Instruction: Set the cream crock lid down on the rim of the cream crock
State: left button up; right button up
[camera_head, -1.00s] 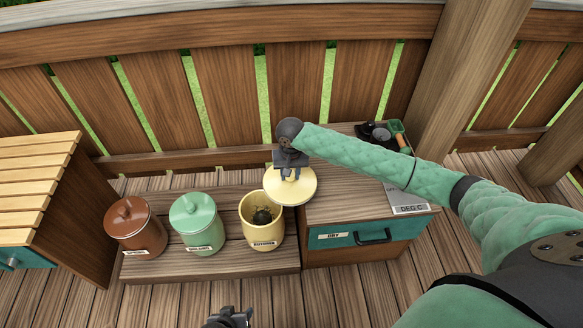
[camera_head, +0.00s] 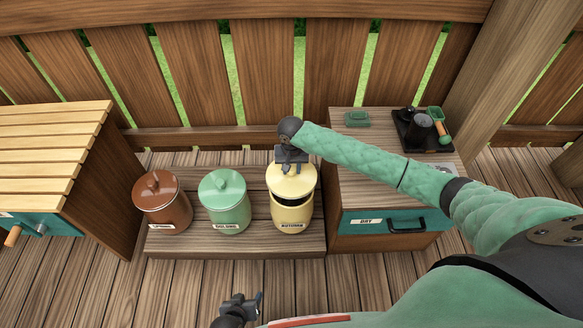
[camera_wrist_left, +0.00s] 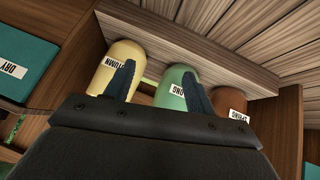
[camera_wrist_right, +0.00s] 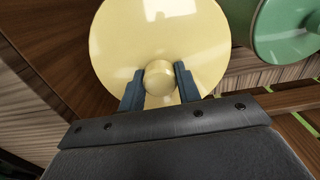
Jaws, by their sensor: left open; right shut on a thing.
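The cream crock (camera_head: 292,215) stands on the low wooden shelf, rightmost of the three crocks, with an "AUTUMN" label. It also shows in the left wrist view (camera_wrist_left: 124,58). The cream lid (camera_head: 289,181) is over the crock's mouth, toward the back; a dark gap shows at the front, so it is not flush all round. Whether it touches the rim I cannot tell. My right gripper (camera_head: 291,160) is shut on the lid's knob, which sits between the fingers in the right wrist view (camera_wrist_right: 159,80). My left gripper (camera_head: 240,304) is open and empty, low in front of the shelf.
A green lidded crock (camera_head: 226,205) and a brown lidded crock (camera_head: 163,204) stand left of the cream one. A cabinet with a teal "DRY" drawer (camera_head: 392,222) stands close on the right, with a black tray (camera_head: 424,135) on top. A slatted wooden box (camera_head: 50,150) is at left.

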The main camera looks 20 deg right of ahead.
aim_at(292, 177)
jog(key=shift+p, duration=0.9)
jog(key=shift+f, duration=2.5)
pick_arm(q)
notch_tip(292, 177, up, 10)
jog(key=g, duration=0.1)
jog(key=shift+w+p, duration=0.35)
jog(key=shift+w, duration=0.05)
pick_arm(e)
jog(key=shift+f, duration=0.35)
pick_arm(q)
jog(key=shift+r, duration=0.15)
jog(key=shift+s+f, duration=0.1)
jog(key=shift+f, duration=0.15)
pick_arm(e)
jog(key=shift+f, duration=0.1)
pick_arm(q)
jog(key=shift+r, duration=0.1)
pick_arm(e)
jog(key=shift+f, duration=0.4)
pick_arm(q)
jog(key=shift+f, duration=0.2)
pick_arm(e)
jog(key=shift+f, duration=0.7)
